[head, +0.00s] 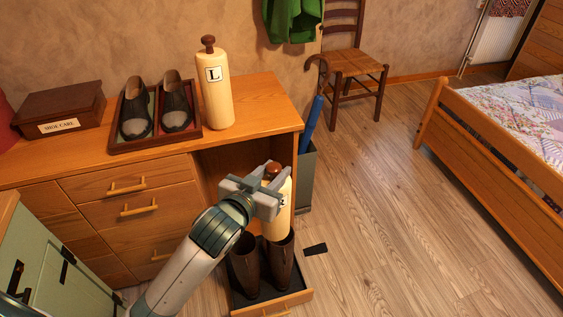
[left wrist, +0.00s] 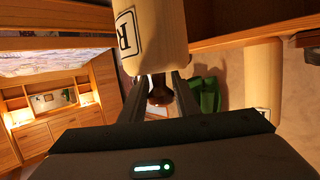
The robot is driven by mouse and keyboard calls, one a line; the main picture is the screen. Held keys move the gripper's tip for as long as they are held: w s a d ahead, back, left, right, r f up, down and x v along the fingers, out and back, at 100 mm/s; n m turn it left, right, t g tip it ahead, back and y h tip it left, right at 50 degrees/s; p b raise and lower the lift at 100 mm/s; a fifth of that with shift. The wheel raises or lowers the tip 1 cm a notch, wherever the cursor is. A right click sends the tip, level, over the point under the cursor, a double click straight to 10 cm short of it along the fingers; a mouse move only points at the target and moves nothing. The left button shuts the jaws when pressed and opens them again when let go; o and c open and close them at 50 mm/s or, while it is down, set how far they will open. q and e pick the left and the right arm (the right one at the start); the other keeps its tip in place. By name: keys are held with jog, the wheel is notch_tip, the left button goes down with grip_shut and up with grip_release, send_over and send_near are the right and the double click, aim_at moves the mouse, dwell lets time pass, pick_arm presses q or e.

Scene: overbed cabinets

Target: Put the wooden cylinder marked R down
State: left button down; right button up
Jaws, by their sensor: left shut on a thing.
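The wooden cylinder marked R (head: 285,217) is pale with a dark brown knob. My left gripper (head: 271,180) is shut on its knob end and holds it upright above a pair of dark boots (head: 281,262), in front of the cabinet's open compartment. Its lower end is at the boot tops; I cannot tell if they touch. In the left wrist view the cylinder (left wrist: 150,40) shows its R label, with its knob between the fingers (left wrist: 158,92). A matching cylinder marked L (head: 215,92) stands on the cabinet top. My right gripper is not in view.
The boots stand in a low pulled-out tray (head: 296,300). A shoe tray (head: 155,140) with two shoes and a shoe-care box (head: 62,108) sit on the cabinet top (head: 262,103). An umbrella stand (head: 306,180) is close to the right. Open floor lies beyond.

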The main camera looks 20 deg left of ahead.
aim_at(268, 165)
pick_arm(q)
jog(key=shift+n+y, duration=0.7)
jog(key=s+r, duration=0.1)
jog(key=s+a+r+p, duration=0.1)
jog(key=s+r+p, duration=0.1)
jog(key=shift+a, duration=0.3)
jog(key=shift+s+a+r+y, duration=0.2)
jog(key=shift+s+a+y, duration=0.1)
jog(key=shift+a, duration=0.05)
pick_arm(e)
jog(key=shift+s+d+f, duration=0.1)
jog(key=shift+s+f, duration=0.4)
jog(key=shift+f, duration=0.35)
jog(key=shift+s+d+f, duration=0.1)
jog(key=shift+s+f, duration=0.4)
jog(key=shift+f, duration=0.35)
